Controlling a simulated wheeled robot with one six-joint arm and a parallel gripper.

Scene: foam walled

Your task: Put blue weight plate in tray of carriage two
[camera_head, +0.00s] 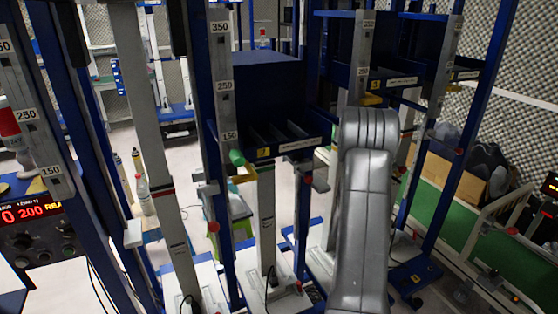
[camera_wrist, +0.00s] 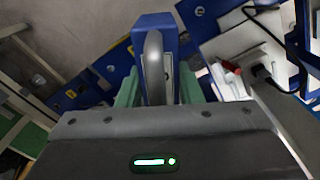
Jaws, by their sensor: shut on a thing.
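My gripper (camera_wrist: 158,88) shows in the wrist view, its two green fingers closed on a thin, round-edged disc seen edge-on. I take this disc as the blue weight plate (camera_wrist: 153,66); its edge looks grey from here and its faces hardly show. In the head view my grey arm hides the gripper and the plate. A dark blue tray (camera_head: 313,143) with dividers stands left of my arm, on a carriage with a yellow tag that seems to read 2. Another dark blue tray (camera_head: 402,82) is behind and right, its tag seemingly 3.
Scaled uprights (camera_head: 222,90) stand close on the left of the tray, with another (camera_head: 360,60) just behind my arm. A green-topped conveyor (camera_head: 455,215) runs at the right. A red digital display (camera_head: 32,212) is at the left. Blue and white bases crowd the floor.

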